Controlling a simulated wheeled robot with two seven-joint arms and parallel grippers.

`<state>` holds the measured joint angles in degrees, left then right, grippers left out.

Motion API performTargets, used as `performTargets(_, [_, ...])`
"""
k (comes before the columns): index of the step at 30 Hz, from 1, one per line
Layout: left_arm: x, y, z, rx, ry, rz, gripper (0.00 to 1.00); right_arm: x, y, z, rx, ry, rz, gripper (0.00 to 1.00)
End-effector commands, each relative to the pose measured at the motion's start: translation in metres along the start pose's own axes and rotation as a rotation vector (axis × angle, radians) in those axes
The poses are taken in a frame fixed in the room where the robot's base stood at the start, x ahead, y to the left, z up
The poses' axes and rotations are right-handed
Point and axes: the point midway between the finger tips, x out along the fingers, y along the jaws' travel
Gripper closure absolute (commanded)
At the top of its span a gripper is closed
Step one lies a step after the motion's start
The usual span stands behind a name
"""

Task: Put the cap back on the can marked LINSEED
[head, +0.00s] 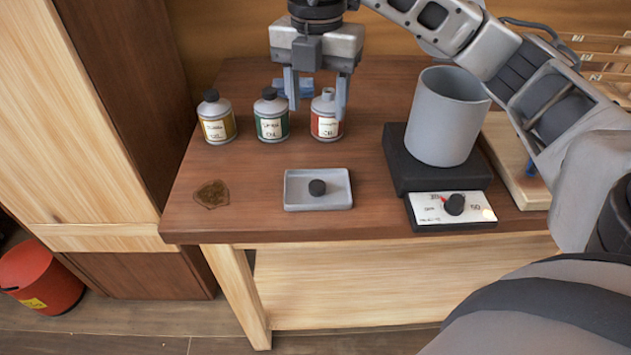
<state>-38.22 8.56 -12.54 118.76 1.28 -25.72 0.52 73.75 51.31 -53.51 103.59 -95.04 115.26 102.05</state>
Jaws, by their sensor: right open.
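Three small cans stand in a row at the back left of the bench. The left can (217,120) has a yellow label and a black cap. The middle can (271,117) has a green label and a black cap. The right can (326,124) has a red label and a bare grey neck with no cap. The label lettering is too small to read surely. A loose black cap (317,187) lies in a shallow grey tray (291,199) in front of the cans. My right gripper (317,110) points down, open and empty, over the middle and right cans. My left gripper is out of view.
A large grey pot (446,118) stands on a black hotplate (399,173) with a dial, right of the tray. A brown stain (212,194) marks the bench's left front. A red bin (40,279) stands on the floor.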

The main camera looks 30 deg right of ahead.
Motion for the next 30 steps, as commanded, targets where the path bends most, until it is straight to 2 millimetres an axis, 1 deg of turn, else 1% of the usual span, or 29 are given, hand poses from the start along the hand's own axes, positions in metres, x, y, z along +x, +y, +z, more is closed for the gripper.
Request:
performTargets(5, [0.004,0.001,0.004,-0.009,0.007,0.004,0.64,0.029,0.000,-0.002,-0.002,0.006,-0.004,0.45])
performTargets(9, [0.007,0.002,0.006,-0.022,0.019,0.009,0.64,0.061,0.000,-0.002,-0.004,0.008,-0.003,0.45])
performTargets(11, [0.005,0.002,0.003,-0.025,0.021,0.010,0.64,0.070,-0.001,-0.002,-0.003,0.005,-0.004,0.45])
performTargets(12, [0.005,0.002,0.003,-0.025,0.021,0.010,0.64,0.078,-0.001,-0.002,-0.003,0.005,-0.004,0.45])
performTargets(16, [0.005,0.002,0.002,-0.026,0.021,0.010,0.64,0.096,-0.001,-0.001,-0.002,0.003,-0.002,0.45])
performTargets(18, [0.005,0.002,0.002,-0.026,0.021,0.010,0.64,0.102,-0.001,-0.001,-0.003,0.003,0.000,0.45])
performTargets(21, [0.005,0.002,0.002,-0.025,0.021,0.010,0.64,0.106,0.000,-0.001,-0.004,0.002,0.001,0.45])
performTargets(30, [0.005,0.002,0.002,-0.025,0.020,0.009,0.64,0.107,-0.001,-0.001,-0.003,0.003,0.000,0.45])
